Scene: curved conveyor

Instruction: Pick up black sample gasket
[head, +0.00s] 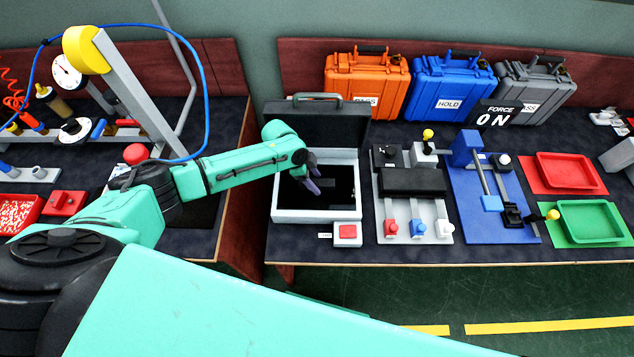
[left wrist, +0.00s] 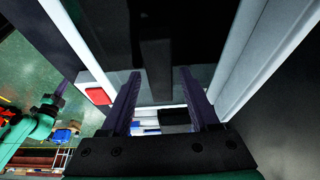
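My left gripper (head: 313,186) reaches into the open case with a pale rim (head: 318,214) and raised black lid (head: 328,120). In the left wrist view its two purple fingers (left wrist: 163,98) stand apart, with a clear gap between them. A dark bar (left wrist: 157,68) shows in that gap against the black case interior. I cannot tell whether this bar is the black sample gasket; black on black hides its outline. No contact between fingers and bar can be made out.
A white block with a red top (head: 347,232) sits before the case. A grey fixture (head: 436,212) and a blue fixture (head: 487,220) stand to its right, then red (head: 568,170) and green (head: 588,221) trays. Orange (head: 366,84), blue (head: 451,86) and grey (head: 533,84) cases line the back.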

